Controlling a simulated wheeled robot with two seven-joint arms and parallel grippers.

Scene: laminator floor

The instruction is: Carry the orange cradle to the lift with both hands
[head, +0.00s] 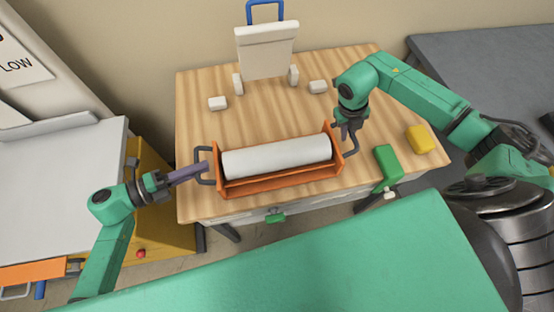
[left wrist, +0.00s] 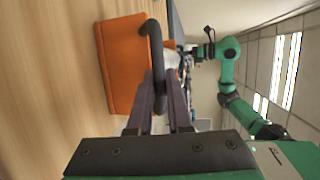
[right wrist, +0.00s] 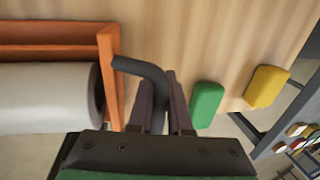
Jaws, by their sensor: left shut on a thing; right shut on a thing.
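The orange cradle (head: 268,185) sits on the wooden table, with a white roll (head: 277,157) lying in it. It has a dark bar handle at each end. My left gripper (head: 206,166) is shut on the left handle (left wrist: 155,60), which passes between its fingers in the left wrist view. My right gripper (head: 346,130) is shut on the right handle (right wrist: 142,70). In the right wrist view the orange end plate (right wrist: 110,75) stands just left of that handle. I cannot tell whether the cradle touches the table. I cannot make out the lift for certain.
The wooden table (head: 200,120) holds a white stand (head: 267,52) and several small white blocks (head: 217,103) behind the cradle. A green block (head: 387,163) and a yellow block (head: 420,139) lie to the right. A yellow-sided unit with a pale top (head: 60,170) stands left, beyond a gap.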

